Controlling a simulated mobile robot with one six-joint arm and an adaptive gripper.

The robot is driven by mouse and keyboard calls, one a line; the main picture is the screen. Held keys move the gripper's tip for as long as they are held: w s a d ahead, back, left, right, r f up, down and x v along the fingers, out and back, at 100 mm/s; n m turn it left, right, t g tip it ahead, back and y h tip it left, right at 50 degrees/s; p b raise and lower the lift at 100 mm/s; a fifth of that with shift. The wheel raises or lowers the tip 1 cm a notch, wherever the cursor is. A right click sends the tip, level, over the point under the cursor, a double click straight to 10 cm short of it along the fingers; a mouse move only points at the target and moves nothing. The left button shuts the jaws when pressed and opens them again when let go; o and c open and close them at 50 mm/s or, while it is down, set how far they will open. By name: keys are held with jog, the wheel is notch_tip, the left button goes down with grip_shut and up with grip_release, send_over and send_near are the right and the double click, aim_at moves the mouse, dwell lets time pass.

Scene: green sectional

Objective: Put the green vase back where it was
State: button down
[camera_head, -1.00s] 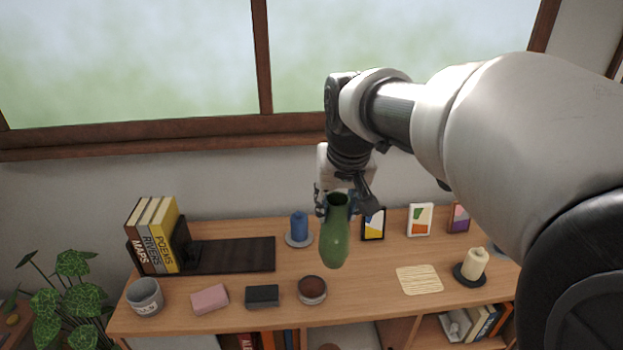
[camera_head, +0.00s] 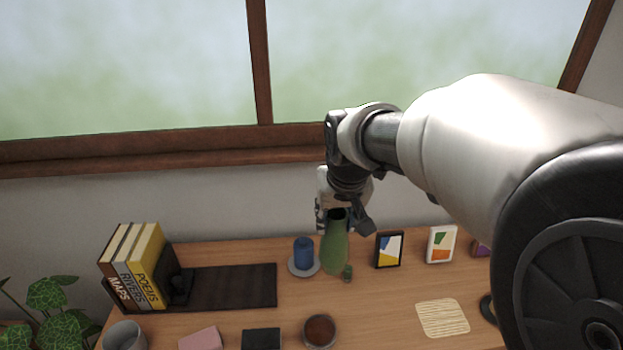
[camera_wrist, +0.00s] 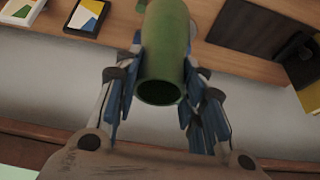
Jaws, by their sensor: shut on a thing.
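The green vase (camera_head: 335,252) is upright over the back part of the wooden tabletop (camera_head: 375,300), between the blue candle and a framed picture. My gripper (camera_head: 337,217) is shut on it near its top. In the wrist view the vase (camera_wrist: 168,45) sits between my blue-padded fingers (camera_wrist: 160,95), its dark mouth towards the camera. I cannot tell whether its base touches the tabletop. A small green object (camera_head: 348,273) shows at the right of the vase's base, partly hidden.
The blue candle (camera_head: 303,250) on its saucer stands close left of the vase. Small frames (camera_head: 389,250) (camera_head: 441,245) stand to the right. A round dark-topped jar (camera_head: 320,330) and striped coaster (camera_head: 443,318) are nearer.

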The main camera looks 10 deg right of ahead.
aim_at(333, 261)
jog(key=f, duration=1.3)
jog(key=shift+w+f, duration=0.2)
jog(key=shift+f, duration=0.05)
jog(key=shift+f+b, duration=0.15)
jog(key=shift+b, duration=0.2)
jog(key=c, duration=1)
grip_release()
jog(key=shift+s, duration=0.1)
jog(key=shift+c, duration=0.2)
